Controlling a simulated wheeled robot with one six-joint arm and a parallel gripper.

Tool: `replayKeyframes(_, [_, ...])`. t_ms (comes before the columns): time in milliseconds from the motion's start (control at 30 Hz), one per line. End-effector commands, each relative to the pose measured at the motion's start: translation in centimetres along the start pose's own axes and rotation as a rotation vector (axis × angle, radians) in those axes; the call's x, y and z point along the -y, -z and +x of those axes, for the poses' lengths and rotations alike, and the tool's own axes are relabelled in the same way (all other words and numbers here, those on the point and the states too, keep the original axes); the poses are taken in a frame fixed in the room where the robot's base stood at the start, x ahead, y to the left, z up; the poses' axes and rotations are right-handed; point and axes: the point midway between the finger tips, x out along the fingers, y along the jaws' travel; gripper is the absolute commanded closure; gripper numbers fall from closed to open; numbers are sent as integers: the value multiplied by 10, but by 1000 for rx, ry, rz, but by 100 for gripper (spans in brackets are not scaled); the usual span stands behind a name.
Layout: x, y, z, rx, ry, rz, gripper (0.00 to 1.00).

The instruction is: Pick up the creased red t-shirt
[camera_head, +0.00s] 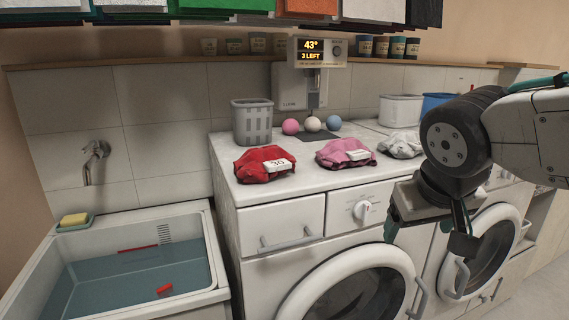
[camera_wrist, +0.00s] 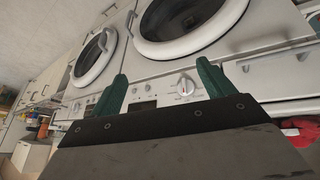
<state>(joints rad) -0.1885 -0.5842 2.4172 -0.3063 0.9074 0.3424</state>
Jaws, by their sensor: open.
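The creased red t-shirt (camera_head: 251,166) lies crumpled on top of the left washing machine, near its left end, with a white tag marked 30 on it. Part of a red cloth (camera_wrist: 303,131) also shows at the right edge of the wrist view. My gripper (camera_head: 427,236) is open and empty, in front of the machines, to the right of the red t-shirt and lower than it. Its two green fingers (camera_wrist: 162,92) stand apart in the wrist view with nothing between them.
A pink garment (camera_head: 338,153) and a whitish one (camera_head: 401,145) lie to the right on the machine tops (camera_head: 305,170). A grey basket (camera_head: 253,122) and several balls stand behind. A water-filled sink (camera_head: 200,302) is at left. Clothes (camera_head: 305,7) hang above.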

Motion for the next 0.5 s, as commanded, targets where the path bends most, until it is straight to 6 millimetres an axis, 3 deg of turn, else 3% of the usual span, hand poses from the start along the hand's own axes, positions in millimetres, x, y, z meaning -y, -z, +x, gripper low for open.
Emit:
replayKeyframes(33, [22,43,0,-107,4,-25,19])
replayKeyframes(100, [56,96,-6,-262,37,-43,19])
replayKeyframes(200, [115,153,-20,-440,133,-77,19])
replayKeyframes(333, [182,190,-39,-576,269,-118,19])
replayKeyframes(400, [202,199,-45,-609,315,-131,19])
replayKeyframes(500, [216,207,-44,-628,344,-138,19])
